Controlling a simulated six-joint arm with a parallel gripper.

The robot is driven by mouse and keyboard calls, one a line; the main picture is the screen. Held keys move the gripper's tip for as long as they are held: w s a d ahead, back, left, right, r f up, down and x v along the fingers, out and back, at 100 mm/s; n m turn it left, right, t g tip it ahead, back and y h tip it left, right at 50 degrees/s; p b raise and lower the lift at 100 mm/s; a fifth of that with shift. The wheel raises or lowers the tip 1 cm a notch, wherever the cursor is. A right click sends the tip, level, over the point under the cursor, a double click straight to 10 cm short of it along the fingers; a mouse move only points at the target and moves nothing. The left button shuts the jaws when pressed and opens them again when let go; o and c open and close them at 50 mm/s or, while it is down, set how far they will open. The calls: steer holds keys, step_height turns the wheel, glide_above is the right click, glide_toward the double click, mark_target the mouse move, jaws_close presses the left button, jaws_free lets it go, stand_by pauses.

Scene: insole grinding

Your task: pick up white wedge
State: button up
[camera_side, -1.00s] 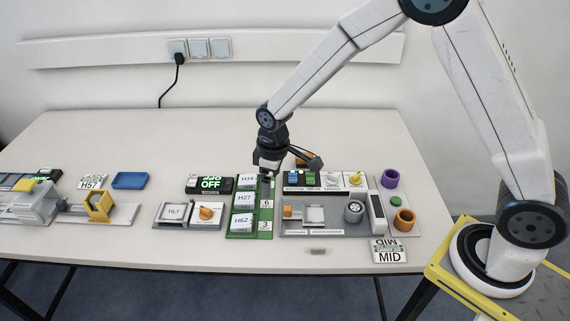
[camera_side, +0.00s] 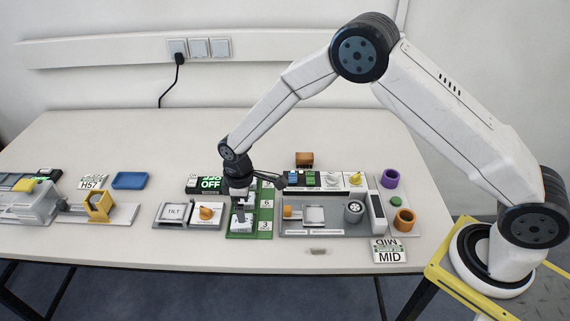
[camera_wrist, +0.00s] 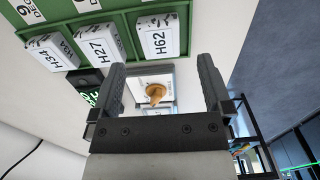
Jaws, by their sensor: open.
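Three white labelled wedges sit in a row in a green tray (camera_side: 264,212) near the middle of the table. In the wrist view they read H34 (camera_wrist: 49,52), H27 (camera_wrist: 98,45) and H62 (camera_wrist: 158,37). My gripper (camera_side: 241,209) is above the tray in the side view and hides much of the wedges. In the wrist view my gripper (camera_wrist: 161,68) is open and empty, its fingers spread, with H62 just beyond the gap between the fingertips. I cannot tell how high the fingertips are above the wedges.
A TILT panel with an orange knob (camera_side: 206,213) stands left of the tray. A grey station with a silver cylinder (camera_side: 354,211) stands close on its right. A black box reading OFF (camera_side: 210,183) is behind. The table's back left is clear.

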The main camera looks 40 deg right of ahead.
mark_target(247, 220)
steer(key=shift+f, duration=0.4)
steer(key=shift+d+f, duration=0.15)
steer(key=shift+f, duration=2.45)
steer(key=c, duration=1.2)
steer(key=shift+o, duration=0.2)
steer(key=shift+r, duration=0.1)
